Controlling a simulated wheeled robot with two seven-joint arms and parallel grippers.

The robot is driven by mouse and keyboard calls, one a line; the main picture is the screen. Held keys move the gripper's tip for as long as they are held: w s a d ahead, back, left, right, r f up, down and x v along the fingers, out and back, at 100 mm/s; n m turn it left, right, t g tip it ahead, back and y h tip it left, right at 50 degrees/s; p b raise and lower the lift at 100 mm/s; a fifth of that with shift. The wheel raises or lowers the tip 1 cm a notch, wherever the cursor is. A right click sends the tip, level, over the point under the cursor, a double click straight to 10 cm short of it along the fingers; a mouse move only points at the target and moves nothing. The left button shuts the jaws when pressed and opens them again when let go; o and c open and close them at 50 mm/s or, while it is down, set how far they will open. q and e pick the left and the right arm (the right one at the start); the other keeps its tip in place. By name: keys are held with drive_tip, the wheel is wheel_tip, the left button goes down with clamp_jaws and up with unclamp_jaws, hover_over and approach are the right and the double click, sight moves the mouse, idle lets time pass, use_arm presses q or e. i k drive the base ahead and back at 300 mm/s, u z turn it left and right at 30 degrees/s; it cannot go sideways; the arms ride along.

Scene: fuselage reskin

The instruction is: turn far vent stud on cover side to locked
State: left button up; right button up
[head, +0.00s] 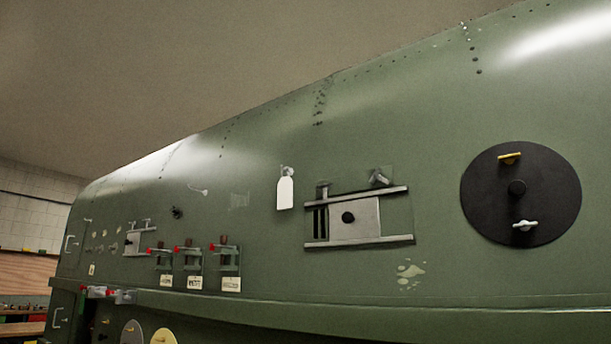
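A far vent (134,242) with a pale sliding cover between two rails sits small on the left part of the green fuselage. Small studs seem to stand at its top edge, but they are too small to tell how they are turned. A nearer, larger vent has a pale cover (363,221) with a black knob between two rails. Its dark slots show at the left of the cover. One grey stud (379,178) sits above the upper rail on the right, turned at a slant, and another (322,189) sits on the left. Neither of my grippers is in view.
A round black cover (490,205) with a yellow and a white wing stud is at the right. Several red-handled latches (190,258) with tags sit between the vents. A white tag (285,193) hangs above. A ledge (400,315) runs below.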

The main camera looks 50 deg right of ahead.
sight(376, 176)
drive_tip(key=u, duration=0.1)
drive_tip(key=i, duration=2.9)
drive_tip(key=z, duration=3.55)
